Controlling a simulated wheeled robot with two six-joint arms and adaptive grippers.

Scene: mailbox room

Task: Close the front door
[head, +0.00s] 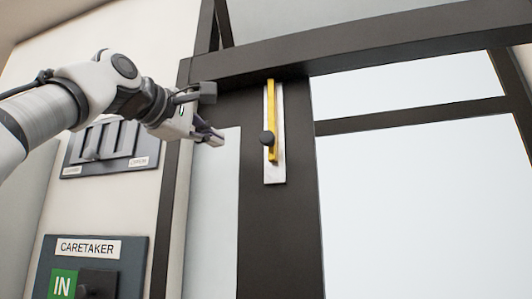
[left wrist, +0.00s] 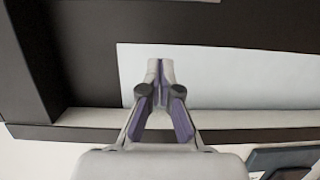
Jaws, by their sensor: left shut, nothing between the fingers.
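The front door (head: 256,225) appears as dark framing with pale glass panes, filling the middle and right of the head view. I cannot tell from here whether it is fully closed. A yellow bar with a dark round knob (head: 273,125) stands upright on a white plate on the dark upright. My left gripper (head: 218,139) is in front of the narrow pane left of that upright, to the left of the yellow bar. In the left wrist view its fingers (left wrist: 160,66) meet at the tips, empty, before a pale pane and dark frame. My right gripper is not in view.
On the wall left of the door hang a grey panel with several slots (head: 108,145) and a dark "CARETAKER" board (head: 90,250) with a green "IN" sign. A dark beam (head: 350,52) crosses above the door. Contact between gripper and frame is unclear.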

